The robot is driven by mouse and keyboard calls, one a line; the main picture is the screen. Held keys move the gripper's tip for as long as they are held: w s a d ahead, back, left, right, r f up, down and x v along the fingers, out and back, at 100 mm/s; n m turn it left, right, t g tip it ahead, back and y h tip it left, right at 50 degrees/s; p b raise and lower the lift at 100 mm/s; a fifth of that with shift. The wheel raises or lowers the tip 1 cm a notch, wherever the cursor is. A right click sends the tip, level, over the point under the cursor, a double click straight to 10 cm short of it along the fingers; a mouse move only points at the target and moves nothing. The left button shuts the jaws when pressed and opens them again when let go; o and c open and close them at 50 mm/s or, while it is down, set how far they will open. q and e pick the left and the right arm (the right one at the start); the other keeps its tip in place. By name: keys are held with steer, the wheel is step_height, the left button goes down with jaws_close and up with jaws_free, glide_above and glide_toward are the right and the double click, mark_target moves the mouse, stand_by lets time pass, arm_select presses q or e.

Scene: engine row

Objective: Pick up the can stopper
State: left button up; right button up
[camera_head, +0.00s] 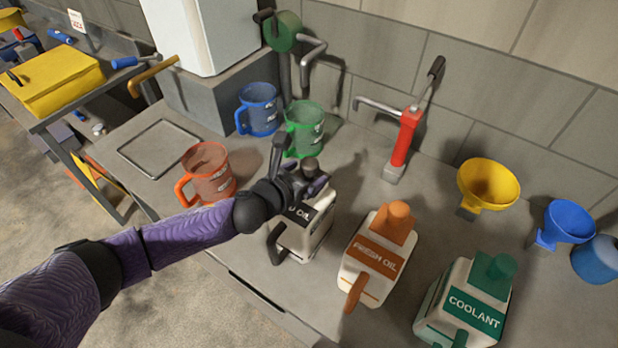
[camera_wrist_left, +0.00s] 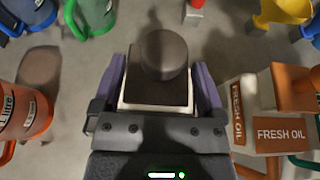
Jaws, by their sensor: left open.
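A white can (camera_head: 303,238) with a black label partly reading "OIL" stands on the grey bench, with a dark handle at its left. Its dark stopper (camera_head: 311,166) has a round knob on a square base, shown from above in the left wrist view (camera_wrist_left: 165,55). My left gripper (camera_head: 308,184) is over this can's top. Its two purple fingers are open, one on each side of the stopper's base, with no clear grip on it. An orange stopper (camera_head: 398,216) tops the "FRESH OIL" can (camera_head: 372,262), and a green stopper (camera_head: 494,270) tops the "COOLANT" can (camera_head: 468,308). My right gripper is not in view.
Orange (camera_head: 208,172), blue (camera_head: 260,108) and green (camera_head: 305,128) jugs stand left of and behind the can. A red hand pump (camera_head: 405,138) stands behind. Yellow (camera_head: 488,184) and blue (camera_head: 566,222) funnels are at the right. A metal frame (camera_head: 158,148) lies at the left.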

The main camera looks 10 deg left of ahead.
arm_select(q)
steer(key=shift+x, duration=0.95)
steer(key=shift+w+d+f, duration=0.2)
steer(key=shift+w, duration=0.1)
steer(key=shift+c, duration=0.7)
jaws_close()
step_height(320, 180, up, 10)
steer(key=p, duration=0.4)
steer(key=shift+r, duration=0.1)
steer(key=c, duration=0.5)
jaws_free()
steer(key=shift+c, duration=0.2)
jaws_close()
step_height(320, 180, up, 5)
steer(key=p, duration=0.5)
steer(key=shift+p, duration=0.4)
